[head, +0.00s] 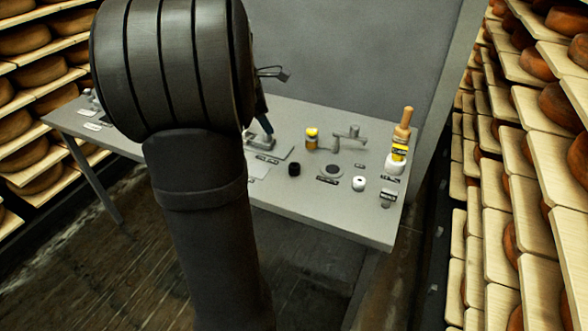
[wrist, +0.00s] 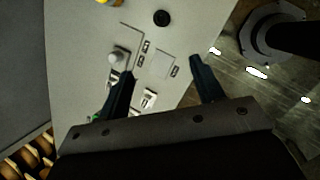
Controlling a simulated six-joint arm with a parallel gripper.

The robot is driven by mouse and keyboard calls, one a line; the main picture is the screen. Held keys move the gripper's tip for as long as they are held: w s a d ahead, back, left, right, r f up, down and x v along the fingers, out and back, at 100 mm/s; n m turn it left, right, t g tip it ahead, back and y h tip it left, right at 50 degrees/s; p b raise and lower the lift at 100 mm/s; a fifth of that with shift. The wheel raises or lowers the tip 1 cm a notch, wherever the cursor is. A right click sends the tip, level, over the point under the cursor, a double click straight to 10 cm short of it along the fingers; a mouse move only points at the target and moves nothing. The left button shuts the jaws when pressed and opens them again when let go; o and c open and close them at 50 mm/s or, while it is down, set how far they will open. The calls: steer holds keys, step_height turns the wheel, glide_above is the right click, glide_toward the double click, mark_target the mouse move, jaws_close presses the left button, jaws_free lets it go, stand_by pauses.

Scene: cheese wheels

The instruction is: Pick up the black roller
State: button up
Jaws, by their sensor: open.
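The black roller (head: 294,169) is a short dark cylinder standing on the grey table, left of the table's middle right part. In the wrist view the black roller (wrist: 161,18) shows as a dark round shape at the top, beyond my fingertips. My gripper (wrist: 162,72) is open and empty above the table, with its two dark fingers spread. The roller is apart from it and not between the fingers. In the head view my arm hides most of the gripper; only a small dark part of it shows at the arm's right edge.
Cheese shelves (head: 540,110) stand at both sides.

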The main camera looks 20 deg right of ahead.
steer(key=s+d+f+n, duration=0.1)
steer(key=d+f+n, duration=0.2)
steer(key=f+n, duration=0.5)
glide_above(293, 166)
steer(key=s+a, duration=0.2)
steer(key=shift+n+t, duration=0.3)
steer(key=shift+n, duration=0.1)
step_height(293, 166, down, 9)
steer(key=shift+a+f, duration=0.1)
steer(key=shift+w+x, duration=0.2)
steer(key=shift+x, duration=2.95)
steer(key=shift+c, duration=0.4)
steer(key=c, duration=1)
